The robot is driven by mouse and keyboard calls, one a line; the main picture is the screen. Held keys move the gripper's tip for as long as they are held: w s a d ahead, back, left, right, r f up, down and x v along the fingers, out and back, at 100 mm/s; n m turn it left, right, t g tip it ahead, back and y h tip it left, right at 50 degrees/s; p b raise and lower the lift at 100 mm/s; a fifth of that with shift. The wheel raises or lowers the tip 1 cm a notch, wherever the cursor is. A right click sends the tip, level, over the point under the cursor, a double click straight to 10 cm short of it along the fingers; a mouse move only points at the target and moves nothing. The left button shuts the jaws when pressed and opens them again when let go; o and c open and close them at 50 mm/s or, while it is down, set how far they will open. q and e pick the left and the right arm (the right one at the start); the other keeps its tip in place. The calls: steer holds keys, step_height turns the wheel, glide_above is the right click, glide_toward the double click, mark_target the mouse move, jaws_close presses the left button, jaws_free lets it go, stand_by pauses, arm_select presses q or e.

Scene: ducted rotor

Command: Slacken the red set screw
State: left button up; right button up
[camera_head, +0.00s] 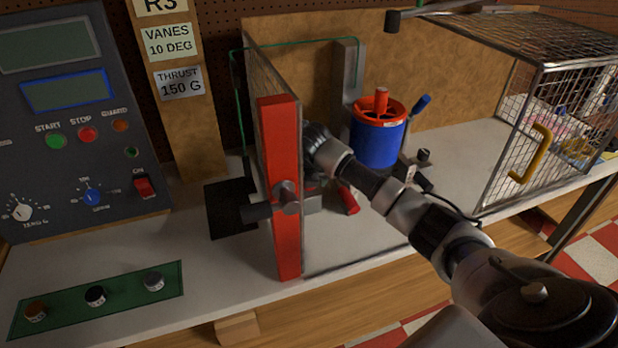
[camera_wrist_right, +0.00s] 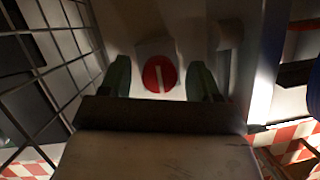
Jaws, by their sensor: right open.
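The red set screw (camera_wrist_right: 159,74) shows in the right wrist view as a round red head with a pale, nearly upright slot. It sits on a light grey block face. My right gripper (camera_wrist_right: 161,80) is open, with one dark green fingertip on each side of the screw head. I cannot tell whether the fingertips touch it. In the head view my right arm reaches in from the right, and its gripper is hidden behind the arm and the red-edged mesh door. The set screw cannot be made out there. My left gripper is not in view.
The upright red-edged door (camera_head: 281,190) stands close left of my right arm. A blue duct with a red rim (camera_head: 377,140) is just behind it. A red handle (camera_head: 348,200) lies below the wrist. A wire cage (camera_head: 545,130) stands right; a control panel (camera_head: 80,110) stands left.

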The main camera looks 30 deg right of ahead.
steer(key=shift+c, duration=0.4)
steer(key=c, duration=0.9)
steer(key=shift+o, duration=0.2)
